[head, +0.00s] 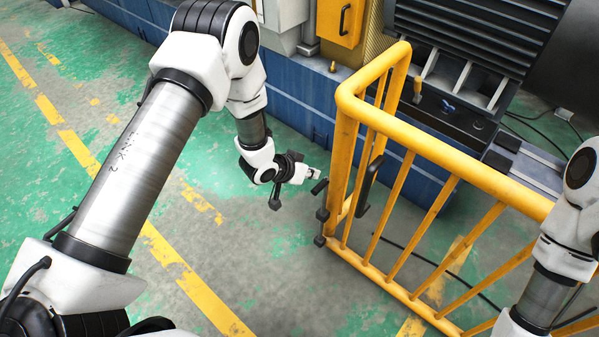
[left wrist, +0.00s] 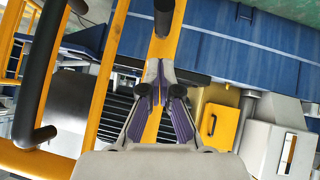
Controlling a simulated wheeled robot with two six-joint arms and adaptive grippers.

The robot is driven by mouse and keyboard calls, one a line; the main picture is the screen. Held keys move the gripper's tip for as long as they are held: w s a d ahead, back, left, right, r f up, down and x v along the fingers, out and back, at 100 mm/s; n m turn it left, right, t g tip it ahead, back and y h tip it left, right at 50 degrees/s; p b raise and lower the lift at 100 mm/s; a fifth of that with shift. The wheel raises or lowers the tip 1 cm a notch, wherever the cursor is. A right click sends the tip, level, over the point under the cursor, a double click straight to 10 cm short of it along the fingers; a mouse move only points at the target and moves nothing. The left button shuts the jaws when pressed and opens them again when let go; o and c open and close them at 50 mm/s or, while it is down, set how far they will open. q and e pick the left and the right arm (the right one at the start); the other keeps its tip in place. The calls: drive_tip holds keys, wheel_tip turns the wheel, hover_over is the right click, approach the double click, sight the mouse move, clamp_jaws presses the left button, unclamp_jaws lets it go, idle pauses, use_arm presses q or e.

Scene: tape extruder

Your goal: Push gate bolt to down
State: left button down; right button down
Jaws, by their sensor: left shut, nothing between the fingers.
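The yellow gate (head: 452,160) stands right of centre in the head view. Black bolt parts sit at its near-left post: a short black rod (head: 320,186) sticks out, with smaller black pieces (head: 322,215) below it. My left gripper (head: 314,173) is just left of the post, close to the rod; I cannot tell whether they touch. In the left wrist view the gripper (left wrist: 160,68) is shut and empty in front of the yellow post (left wrist: 166,45). A black rod end (left wrist: 163,15) shows beyond the fingertips. My right gripper is out of view.
A black pull handle (head: 370,184) is on the gate's other side; it also shows in the left wrist view (left wrist: 42,75). A blue machine base (head: 290,115) with a yellow box (head: 341,20) stands behind. Green-grey floor (head: 235,245) left of the gate is clear.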

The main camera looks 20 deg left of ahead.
sight(320, 184)
use_arm(q)
drive_tip(key=f, duration=0.4)
drive_tip(key=shift+s+d, duration=0.1)
drive_tip(key=shift+d, duration=0.3)
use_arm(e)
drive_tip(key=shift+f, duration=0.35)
